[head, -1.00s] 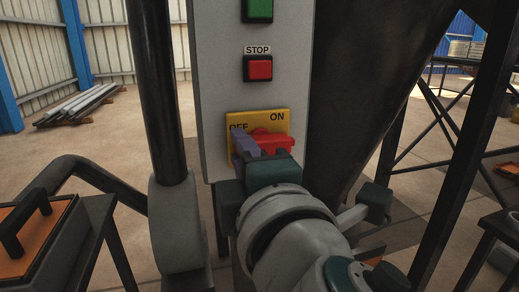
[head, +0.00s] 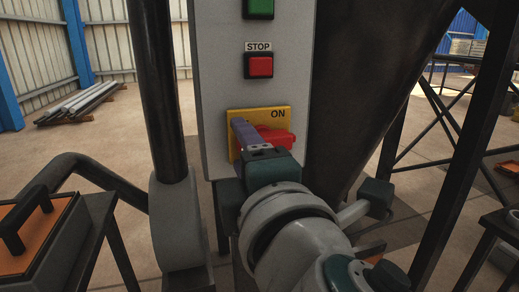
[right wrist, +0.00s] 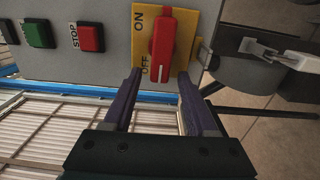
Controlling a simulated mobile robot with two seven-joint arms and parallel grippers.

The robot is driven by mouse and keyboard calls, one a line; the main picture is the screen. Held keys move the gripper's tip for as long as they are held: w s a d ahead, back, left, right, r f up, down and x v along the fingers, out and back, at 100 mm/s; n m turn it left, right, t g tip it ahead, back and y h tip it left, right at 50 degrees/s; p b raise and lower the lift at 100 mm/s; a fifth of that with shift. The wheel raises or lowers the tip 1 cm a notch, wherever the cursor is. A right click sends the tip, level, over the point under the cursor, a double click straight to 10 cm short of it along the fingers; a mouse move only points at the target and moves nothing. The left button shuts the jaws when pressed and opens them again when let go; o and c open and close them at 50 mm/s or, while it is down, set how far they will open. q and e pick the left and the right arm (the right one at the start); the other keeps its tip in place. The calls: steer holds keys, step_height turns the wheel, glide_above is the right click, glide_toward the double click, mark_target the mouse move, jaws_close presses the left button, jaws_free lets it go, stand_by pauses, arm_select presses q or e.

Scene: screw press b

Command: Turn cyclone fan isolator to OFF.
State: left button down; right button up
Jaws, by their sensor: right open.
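The isolator is a red handle (head: 277,137) on a yellow plate (head: 268,113) low on the grey panel. In the right wrist view the red handle (right wrist: 162,40) lies lengthwise across the plate, from the ON side toward the OFF side. A white line marks its OFF-side end. My right gripper (right wrist: 158,76) is open, its two dark purple fingers on either side of that marked end; I cannot tell whether they touch it. In the head view a finger of my right gripper (head: 244,132) covers the OFF label and part of the handle. My left gripper is not in view.
A red STOP button (head: 260,66) and a green button (head: 260,8) sit above the isolator on the panel. A dark pipe (head: 160,90) stands left of the panel, and a large dark body (head: 355,90) is close on the right. An orange-topped box (head: 35,235) is at lower left.

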steer(key=v, duration=1)
steer(key=shift+a, duration=0.15)
stand_by(0.5)
